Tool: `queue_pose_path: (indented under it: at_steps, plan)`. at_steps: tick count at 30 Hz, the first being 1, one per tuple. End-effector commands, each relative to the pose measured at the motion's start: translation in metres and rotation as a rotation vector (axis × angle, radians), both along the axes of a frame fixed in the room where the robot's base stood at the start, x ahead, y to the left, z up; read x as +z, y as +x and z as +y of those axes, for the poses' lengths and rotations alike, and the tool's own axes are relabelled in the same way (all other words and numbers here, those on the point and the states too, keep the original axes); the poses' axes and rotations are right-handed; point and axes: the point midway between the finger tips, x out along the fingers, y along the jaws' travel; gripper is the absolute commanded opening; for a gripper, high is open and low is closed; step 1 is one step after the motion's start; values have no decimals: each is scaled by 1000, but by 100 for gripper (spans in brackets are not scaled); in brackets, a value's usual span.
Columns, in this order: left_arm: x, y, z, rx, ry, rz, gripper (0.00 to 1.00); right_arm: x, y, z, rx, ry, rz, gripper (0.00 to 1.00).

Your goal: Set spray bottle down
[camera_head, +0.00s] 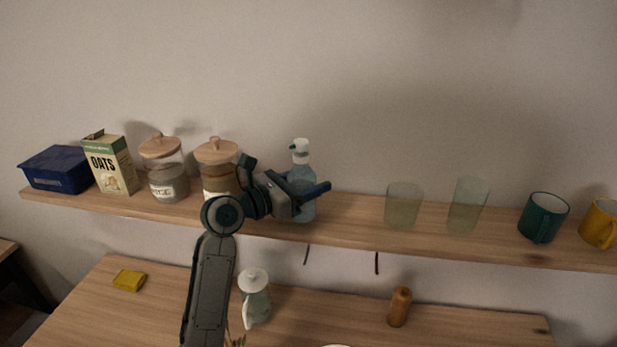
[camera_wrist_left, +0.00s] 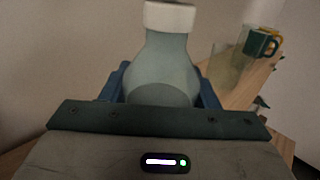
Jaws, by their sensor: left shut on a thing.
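The spray bottle (camera_head: 302,170) is translucent blue-grey with a white spray head. It is upright at the wooden shelf (camera_head: 345,225), between the jars and the glasses. Whether its base touches the shelf I cannot tell for sure. My left gripper (camera_head: 308,192) is shut on the bottle's body, with a blue finger on each side. In the left wrist view the bottle (camera_wrist_left: 165,65) fills the space between the blue fingers, its white collar at the top. My right gripper is not in view.
On the shelf, left, are a blue box (camera_head: 58,170), an oats carton (camera_head: 110,165) and two lidded jars (camera_head: 165,170). Right are two glasses (camera_head: 404,206), a green mug (camera_head: 543,218) and a yellow mug (camera_head: 600,224).

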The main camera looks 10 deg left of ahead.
Motion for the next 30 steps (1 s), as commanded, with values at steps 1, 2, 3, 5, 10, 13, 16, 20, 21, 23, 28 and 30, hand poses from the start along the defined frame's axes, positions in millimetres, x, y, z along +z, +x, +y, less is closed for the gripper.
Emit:
queue_pose_path:
  at_steps: [1, 2, 3, 5, 10, 13, 16, 20, 21, 23, 28, 30]
  plan:
    - [0, 0, 0, 0, 0, -1, 24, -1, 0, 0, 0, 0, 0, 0]
    - [0, 0, 0, 0, 0, -1, 24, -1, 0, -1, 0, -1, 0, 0]
    - [0, 0, 0, 0, 0, -1, 24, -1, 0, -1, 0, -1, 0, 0]
    - [0, 0, 0, 0, -1, -1, 24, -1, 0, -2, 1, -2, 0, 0]
    - [-3, 0, 0, 0, 0, 0, 72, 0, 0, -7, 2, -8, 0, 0]
    - [-3, 0, 0, 0, 0, 0, 77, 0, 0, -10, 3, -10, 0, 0]
    - [-3, 0, 0, 0, 0, 0, 77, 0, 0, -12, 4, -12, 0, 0]
    - [-1, 0, 0, 0, 1, -1, 77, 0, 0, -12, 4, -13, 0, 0]
    - [1, 0, 0, 0, 0, -1, 77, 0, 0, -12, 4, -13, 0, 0]
    - [-2, -3, 4, 1, 2, -1, 77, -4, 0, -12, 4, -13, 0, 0]
    - [-5, -22, 23, 3, 6, -2, 77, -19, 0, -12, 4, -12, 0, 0]
    - [-6, -31, 32, 3, 8, -2, 77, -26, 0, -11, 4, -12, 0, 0]
